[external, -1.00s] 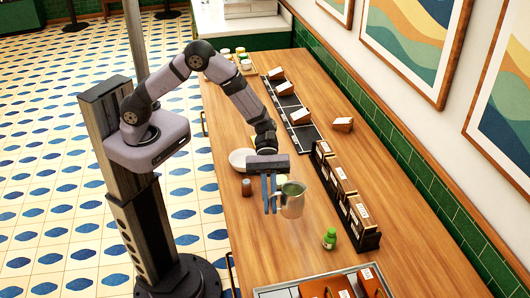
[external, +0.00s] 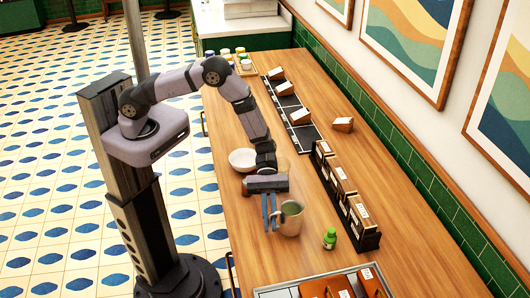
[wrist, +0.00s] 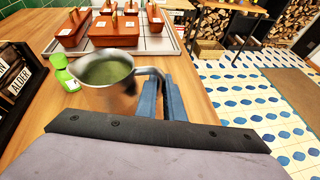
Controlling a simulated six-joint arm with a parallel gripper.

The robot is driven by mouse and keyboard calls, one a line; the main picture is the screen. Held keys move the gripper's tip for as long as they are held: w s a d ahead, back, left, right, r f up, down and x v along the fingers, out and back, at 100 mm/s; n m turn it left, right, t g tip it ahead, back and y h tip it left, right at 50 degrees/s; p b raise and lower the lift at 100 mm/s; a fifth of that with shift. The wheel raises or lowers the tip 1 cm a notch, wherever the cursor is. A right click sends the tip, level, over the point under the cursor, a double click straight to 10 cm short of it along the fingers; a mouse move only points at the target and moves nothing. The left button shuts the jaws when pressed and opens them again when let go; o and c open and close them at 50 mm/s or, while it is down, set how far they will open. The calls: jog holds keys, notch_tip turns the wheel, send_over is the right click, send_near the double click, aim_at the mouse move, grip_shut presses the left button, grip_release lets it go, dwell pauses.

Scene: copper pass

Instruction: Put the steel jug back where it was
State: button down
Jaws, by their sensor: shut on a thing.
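The steel jug (external: 290,219) is upright, with green liquid inside, at the near middle of the wooden counter (external: 240,240). It also shows in the wrist view (wrist: 108,92), with its handle on the right, toward my fingers. My gripper (external: 269,222) has its blue fingers pointing down, shut on the jug's handle. In the wrist view the fingers (wrist: 162,105) meet the handle. I cannot tell whether the jug's base touches the counter.
A green bottle (external: 330,238) stands just right of the jug. A rack of labelled boxes (external: 347,200) runs along the right side. A white bowl (external: 242,160) is behind my gripper. Bare wood lies left of the jug.

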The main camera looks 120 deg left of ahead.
jog(key=shift+f, duration=0.85)
jog(key=shift+f, duration=0.2)
jog(key=c, duration=1.9)
grip_release()
jog(key=shift+o, duration=0.2)
jog(key=shift+r, duration=0.2)
